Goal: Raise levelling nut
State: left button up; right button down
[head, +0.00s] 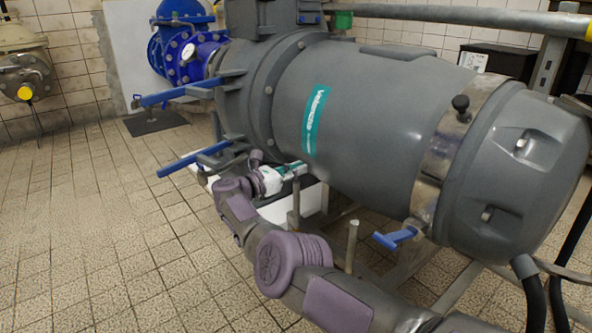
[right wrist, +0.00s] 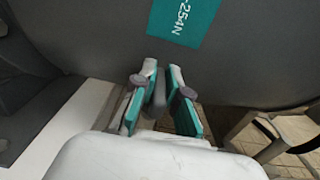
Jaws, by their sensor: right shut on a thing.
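My right gripper (head: 299,168) reaches in under the large grey pump motor, beside its lower side. In the right wrist view its two teal-padded fingers (right wrist: 160,92) are closed around a small dark grey part (right wrist: 156,104), below the motor casing. The fingers hide much of this part, and I cannot make out the levelling nut's shape or thread. In the head view a thin metal post (head: 295,200) stands just below the gripper, and a similar post (head: 352,245) stands nearer. My left gripper is not in view.
The grey motor (head: 375,110) hangs close above my right arm. Blue levers (head: 180,92) (head: 195,158) stick out left, and another blue lever (head: 395,238) sits below the motor. A blue valve (head: 185,45) stands behind. The tiled floor at left (head: 80,230) is clear.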

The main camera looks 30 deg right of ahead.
jog(key=shift+s+f, duration=0.1)
jog(key=shift+s, duration=0.1)
jog(key=c, duration=0.9)
grip_release()
jog(key=shift+s+a, duration=0.15)
jog(key=shift+a, duration=1.7)
jog(key=shift+s+a, duration=0.15)
jog(key=shift+a, duration=1.7)
